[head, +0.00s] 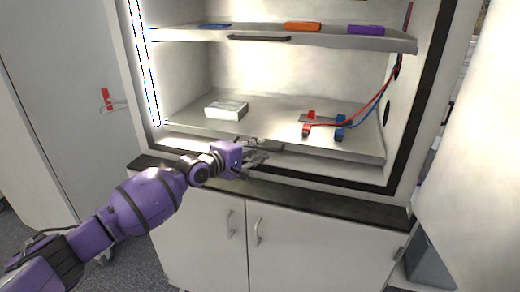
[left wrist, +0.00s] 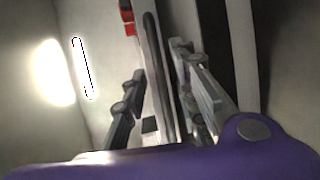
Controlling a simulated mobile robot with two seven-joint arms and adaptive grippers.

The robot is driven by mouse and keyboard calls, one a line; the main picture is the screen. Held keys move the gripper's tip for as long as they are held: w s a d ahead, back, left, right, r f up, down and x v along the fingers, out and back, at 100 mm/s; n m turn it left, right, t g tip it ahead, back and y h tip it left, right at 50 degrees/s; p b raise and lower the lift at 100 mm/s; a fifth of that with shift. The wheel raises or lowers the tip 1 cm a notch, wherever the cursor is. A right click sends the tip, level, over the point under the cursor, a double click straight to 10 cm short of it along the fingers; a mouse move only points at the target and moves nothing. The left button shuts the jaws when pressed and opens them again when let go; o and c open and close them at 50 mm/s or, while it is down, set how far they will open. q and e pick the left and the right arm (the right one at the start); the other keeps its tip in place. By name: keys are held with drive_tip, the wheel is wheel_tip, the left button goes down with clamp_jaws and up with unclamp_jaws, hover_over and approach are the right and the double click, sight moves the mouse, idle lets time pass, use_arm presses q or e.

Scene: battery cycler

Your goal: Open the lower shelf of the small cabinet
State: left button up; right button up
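The lower shelf (head: 265,115) is a pale metal tray inside the open cabinet (head: 425,110), with a dark handle (head: 270,146) along its front edge. My left gripper (head: 257,152) is at this handle, reaching in from the lower left. In the left wrist view the dark handle bar (left wrist: 158,75) runs between the two fingers of my left gripper (left wrist: 161,68). The fingers are apart, with a gap visible on the left side of the bar; contact on the right side is hard to tell. My right gripper is not in view.
A white box (head: 226,108) and red and blue clips (head: 340,122) with wires sit on the lower shelf. The upper shelf (head: 340,41) holds orange and purple items. Below is a dark ledge (head: 330,203) over closed white doors (head: 320,250). An open door panel (head: 475,150) stands at right.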

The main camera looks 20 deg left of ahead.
use_arm(q)
drive_tip(key=shift+x, duration=0.8)
clamp_jaws()
